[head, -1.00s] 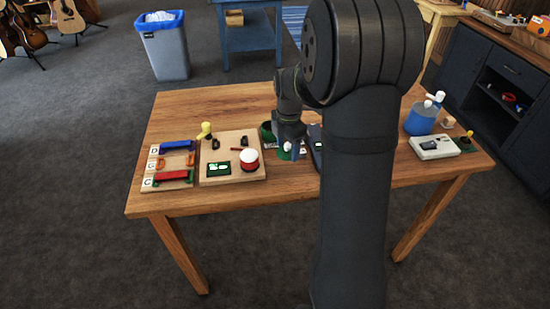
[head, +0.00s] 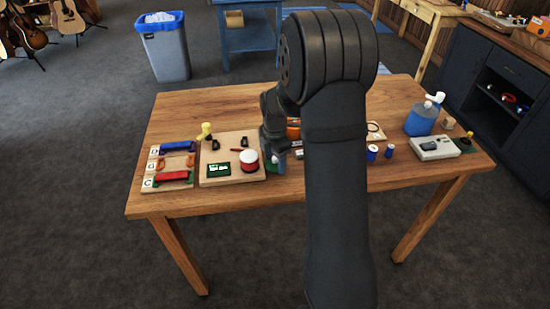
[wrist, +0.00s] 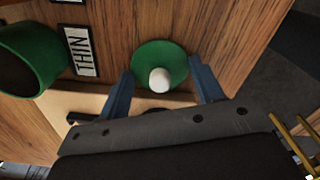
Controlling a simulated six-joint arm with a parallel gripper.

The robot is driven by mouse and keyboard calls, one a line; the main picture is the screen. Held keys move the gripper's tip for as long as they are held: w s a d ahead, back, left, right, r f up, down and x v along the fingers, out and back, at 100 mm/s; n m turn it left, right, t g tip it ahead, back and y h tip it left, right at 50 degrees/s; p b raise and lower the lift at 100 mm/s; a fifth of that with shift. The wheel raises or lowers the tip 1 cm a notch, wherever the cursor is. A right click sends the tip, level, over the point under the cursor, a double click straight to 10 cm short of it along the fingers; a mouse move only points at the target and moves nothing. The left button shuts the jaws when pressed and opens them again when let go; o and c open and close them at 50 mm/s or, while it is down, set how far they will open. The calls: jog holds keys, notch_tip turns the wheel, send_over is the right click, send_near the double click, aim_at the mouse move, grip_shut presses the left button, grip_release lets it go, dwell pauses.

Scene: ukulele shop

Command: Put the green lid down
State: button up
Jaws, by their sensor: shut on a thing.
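My gripper (wrist: 163,88) has its two blue fingers on either side of the green lid (wrist: 146,53) and is shut on it. The lid is a round disc with a white knob (wrist: 159,80) facing the wrist camera. In the head view my gripper (head: 277,158) is low over the table, just right of the wooden board. Green of the lid (head: 271,168) shows beside the fingers there. I cannot tell whether the lid touches the table. A green pot (wrist: 30,62), dark inside, stands to the left in the wrist view.
A label reading THIN (wrist: 77,50) lies between pot and lid. The wooden board (head: 215,147) holds a red-and-white round item (head: 249,160). A letter-marked rack (head: 168,179) stands left. Small blue items (head: 373,152) and a blue container (head: 420,121) are right. The table's front (head: 235,200) is clear.

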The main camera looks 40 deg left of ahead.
jog(key=o, duration=0.9)
jog(key=shift+o, duration=0.2)
notch_tip(320, 180, up, 12)
notch_tip(320, 180, down, 12)
jog(key=shift+r, duration=1.9)
